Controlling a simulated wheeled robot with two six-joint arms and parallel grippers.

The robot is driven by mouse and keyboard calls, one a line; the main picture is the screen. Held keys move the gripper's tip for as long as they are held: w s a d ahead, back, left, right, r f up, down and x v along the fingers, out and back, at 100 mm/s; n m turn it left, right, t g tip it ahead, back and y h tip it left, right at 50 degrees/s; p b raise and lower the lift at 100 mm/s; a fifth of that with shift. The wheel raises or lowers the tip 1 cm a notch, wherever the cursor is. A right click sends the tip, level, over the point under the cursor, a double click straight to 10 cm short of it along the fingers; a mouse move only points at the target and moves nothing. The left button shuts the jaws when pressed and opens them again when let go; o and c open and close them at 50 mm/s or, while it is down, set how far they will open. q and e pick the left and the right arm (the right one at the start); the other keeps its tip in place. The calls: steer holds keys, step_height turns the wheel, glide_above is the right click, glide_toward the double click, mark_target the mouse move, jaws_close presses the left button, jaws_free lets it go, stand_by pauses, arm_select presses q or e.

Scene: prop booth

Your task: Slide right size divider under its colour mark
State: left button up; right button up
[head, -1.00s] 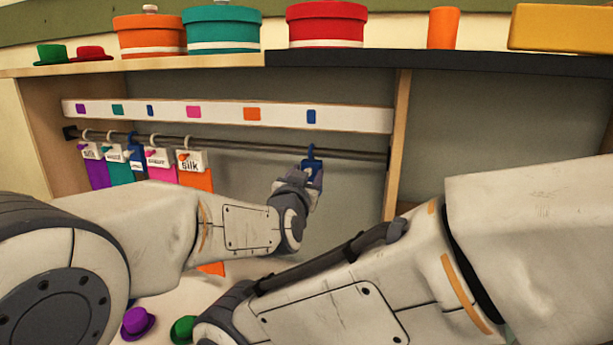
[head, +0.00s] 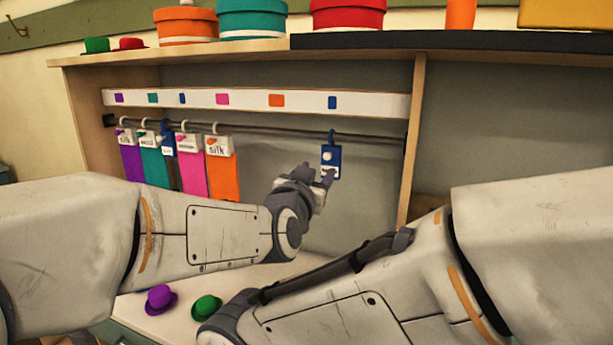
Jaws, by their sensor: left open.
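A small blue divider (head: 331,155) hangs by its hook on the dark rail (head: 265,131), directly under the rightmost blue mark (head: 332,103) on the white strip (head: 365,104). My left gripper (head: 325,177) is open just below and left of it, at its lower edge; whether they touch is unclear. At the rail's left end hang purple (head: 132,165), teal (head: 154,168), pink (head: 192,175) and orange (head: 223,178) dividers with white labels, and another blue divider (head: 167,144) between teal and pink. My right arm crosses the lower right, its gripper out of view.
Purple (head: 160,299) and green (head: 206,307) small hats lie on the counter below. The shelf above holds orange (head: 187,26), teal (head: 251,20) and red (head: 347,15) round boxes. A wooden upright (head: 412,145) stands right of the rail. The rail is bare between the orange and right blue dividers.

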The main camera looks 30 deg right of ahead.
arm_select(q)
steer(key=shift+a, duration=0.25)
steer(key=w+a+f+n+g+y, duration=0.1)
steer(key=w+a+f+n+y, duration=0.15)
steer(key=a+f, duration=0.55)
steer(key=w+a+f+n+g+y, duration=0.15)
steer(key=a+f+y, duration=0.35)
steer(key=a, duration=0.6)
steer(key=s+a+f+n+g+y, duration=0.1)
steer(key=s+a+f+n+g, duration=0.15)
steer(key=a+f, duration=0.5)
steer(key=s+a+f+n+g+y, duration=0.15)
steer(key=s+a+f, duration=0.3)
steer(key=a, duration=0.55)
steer(key=s+a+f+n+g+y, duration=0.2)
steer(key=s+a+f+g, duration=0.3)
steer(key=s+a, duration=0.55)
steer(key=s+d+r+m+g, duration=0.1)
steer(key=s+d+r+m, duration=0.1)
steer(key=s+d, duration=0.5)
steer(key=s+d+r+m+g+h, duration=0.1)
steer(key=s+d+r+m, duration=0.1)
steer(key=s+d+m, duration=0.3)
steer(key=s+d, duration=0.1)
steer(key=d, duration=0.2)
steer(key=shift+s+r, duration=0.35)
steer(key=shift+s, duration=0.05)
